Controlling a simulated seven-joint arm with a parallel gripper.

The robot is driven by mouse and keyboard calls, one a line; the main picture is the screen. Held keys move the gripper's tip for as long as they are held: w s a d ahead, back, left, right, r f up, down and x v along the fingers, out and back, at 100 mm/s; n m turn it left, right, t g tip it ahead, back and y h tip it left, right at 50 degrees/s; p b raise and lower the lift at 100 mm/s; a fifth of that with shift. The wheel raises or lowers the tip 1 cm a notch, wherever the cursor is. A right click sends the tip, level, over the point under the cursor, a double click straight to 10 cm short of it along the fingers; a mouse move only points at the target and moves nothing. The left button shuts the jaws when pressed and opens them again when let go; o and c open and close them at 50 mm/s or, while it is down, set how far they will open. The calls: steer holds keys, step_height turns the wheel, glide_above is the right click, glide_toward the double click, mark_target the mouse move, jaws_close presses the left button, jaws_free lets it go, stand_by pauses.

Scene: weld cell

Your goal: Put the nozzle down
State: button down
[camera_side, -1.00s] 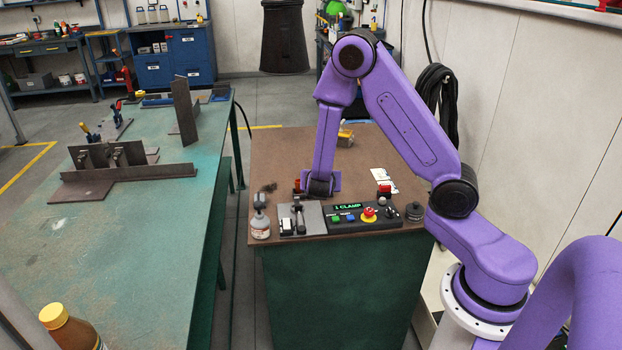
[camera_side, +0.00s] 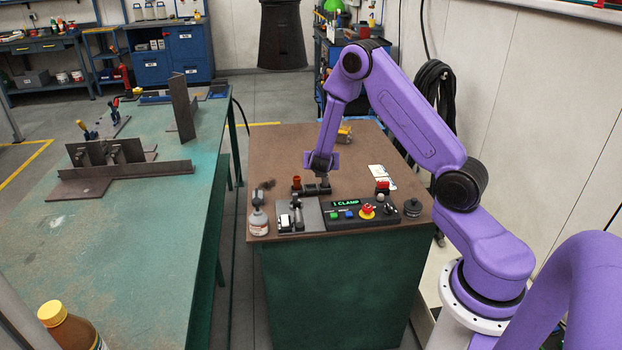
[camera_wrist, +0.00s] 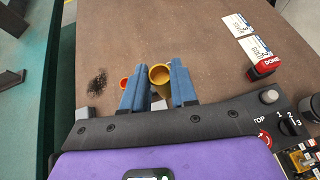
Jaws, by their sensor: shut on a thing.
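The nozzle (camera_wrist: 160,75) is a brass-yellow hollow cylinder, its round open end showing in the wrist view. My gripper (camera_wrist: 156,88) is shut on it, one blue finger on each side. In the side view my gripper (camera_side: 318,188) is low over the brown bench, behind the control box; the nozzle cannot be made out there. Whether the nozzle touches the bench is hard to tell. A small red-orange part (camera_wrist: 124,84) shows just left of the left finger; a red-orange upright piece (camera_side: 297,182) also stands left of the gripper in the side view.
The brown bench top (camera_side: 285,150) is largely clear behind my gripper. A red DONE stamp (camera_wrist: 264,68) and white cards (camera_wrist: 238,25) lie to the right. Dark grit (camera_wrist: 97,80) lies left.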

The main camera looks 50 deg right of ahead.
steer(key=shift+w+d+f, duration=0.45)
steer(key=shift+w+f, duration=0.6)
steer(key=shift+f, duration=0.6)
steer(key=shift+w+d+f, duration=0.5)
steer(key=shift+w+f, duration=0.55)
steer(key=shift+f, duration=0.55)
steer(key=shift+w+d+f, duration=0.45)
steer(key=shift+w+f, duration=0.6)
steer(key=shift+f, duration=0.6)
steer(key=shift+f, duration=0.1)
steer(key=c, duration=1.2)
jaws_free()
steer(key=shift+o, duration=0.2)
